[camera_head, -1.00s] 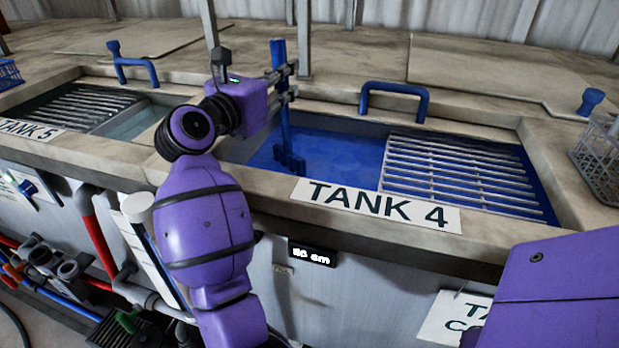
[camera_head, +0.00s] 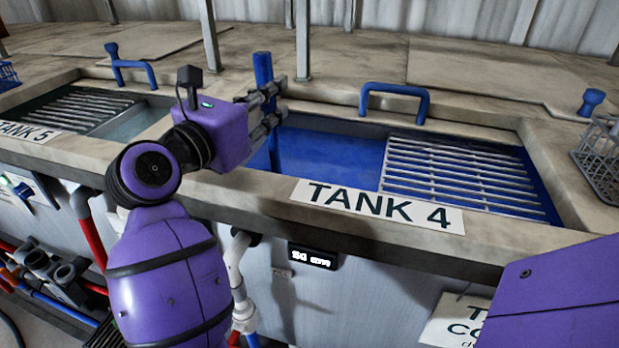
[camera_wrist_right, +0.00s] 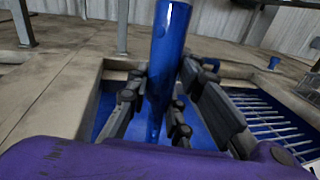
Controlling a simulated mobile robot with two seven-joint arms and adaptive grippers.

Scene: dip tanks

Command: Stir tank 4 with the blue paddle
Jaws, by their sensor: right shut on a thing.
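The blue paddle (camera_head: 263,72) stands nearly upright in the left part of tank 4 (camera_head: 495,243), over the open blue liquid (camera_head: 335,158). Its lower end is hidden by the tank's front rim and the liquid. My right gripper (camera_head: 270,112) is shut around the paddle's shaft, above the tank's left end. In the right wrist view the shaft (camera_wrist_right: 168,45) passes between the gripper's dark fingers (camera_wrist_right: 157,92) and runs down to the blue liquid. My left gripper is not in view.
A metal grating (camera_head: 460,175) covers the right part of tank 4. A blue handle (camera_head: 395,92) stands behind the tank, and a wire basket (camera_head: 600,160) is at the right. Tank 5 (camera_head: 45,150) lies to the left. Thin posts (camera_head: 302,40) rise behind the paddle.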

